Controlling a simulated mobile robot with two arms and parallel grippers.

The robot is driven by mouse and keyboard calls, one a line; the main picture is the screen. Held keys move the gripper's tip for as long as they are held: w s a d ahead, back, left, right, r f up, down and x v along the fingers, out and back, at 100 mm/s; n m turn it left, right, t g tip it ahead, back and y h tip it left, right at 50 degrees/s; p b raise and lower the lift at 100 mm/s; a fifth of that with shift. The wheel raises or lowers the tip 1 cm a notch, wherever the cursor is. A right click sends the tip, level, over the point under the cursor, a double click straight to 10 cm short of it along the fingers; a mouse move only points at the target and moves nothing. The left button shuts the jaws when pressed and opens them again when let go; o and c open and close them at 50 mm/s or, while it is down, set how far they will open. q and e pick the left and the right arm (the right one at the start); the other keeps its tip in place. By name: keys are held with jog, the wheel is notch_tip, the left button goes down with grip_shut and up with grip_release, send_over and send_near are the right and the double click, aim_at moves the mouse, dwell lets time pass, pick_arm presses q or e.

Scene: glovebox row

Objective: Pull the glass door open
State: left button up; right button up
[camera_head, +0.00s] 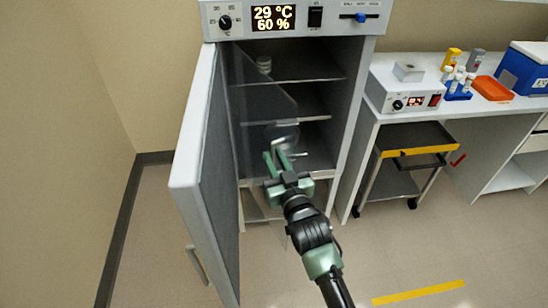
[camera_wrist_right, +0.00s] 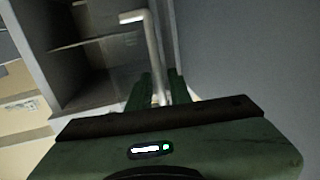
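The glass door (camera_head: 262,110) is a clear pane inside the cabinet, hinged at the left. It stands ajar, angled out of the cabinet mouth. Its handle, a pale bent bar, shows in the wrist view (camera_wrist_right: 153,50). My right gripper (camera_head: 277,158) is at the pane's lower part, in front of the cabinet opening. In the wrist view its green fingers (camera_wrist_right: 160,88) lie close on both sides of the handle bar and look shut on it. The fingers partly hide the handle's lower end. My left gripper is not in view.
The cabinet's thick outer door (camera_head: 190,165) stands wide open at the left. Shelves (camera_head: 300,118) are inside, with a small jar (camera_head: 264,64) on the top one. A black cart (camera_head: 415,137) and a white bench (camera_head: 470,108) stand right. The floor in front is clear.

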jog(key=b+v, duration=0.1)
jog(key=v, duration=0.6)
jog(key=shift+b, duration=0.3)
jog(key=shift+s+a, duration=0.1)
jog(key=shift+s, duration=0.05)
notch_tip(320, 180, down, 19)
jog(key=s+d+g+h, duration=0.1)
jog(key=s+d+g, duration=0.1)
jog(key=g, duration=0.1)
jog(key=s+d+f+g+h, duration=0.1)
jog(key=s+d+f+g, duration=0.1)
jog(key=s+f, duration=0.35)
jog(key=s+d+f+g, duration=0.2)
jog(key=s+f, duration=0.1)
jog(key=f, duration=0.6)
jog(key=s+d+f+g+h, duration=0.1)
jog(key=s+d+f+g, duration=0.1)
jog(key=s+f, duration=0.35)
jog(key=s+d+f+g+h, duration=0.1)
jog(key=s+d+f, duration=0.3)
jog(key=s, duration=0.6)
jog(key=s+d+f+m+g+h, duration=0.1)
jog(key=s+d+f+g, duration=0.2)
jog(key=s+f, duration=0.6)
jog(key=s+d+f+g, duration=0.3)
jog(key=s+d+f, duration=0.3)
jog(key=s, duration=0.5)
jog(key=shift+s+f+h+b, duration=0.3)
jog(key=shift+f+h, duration=0.1)
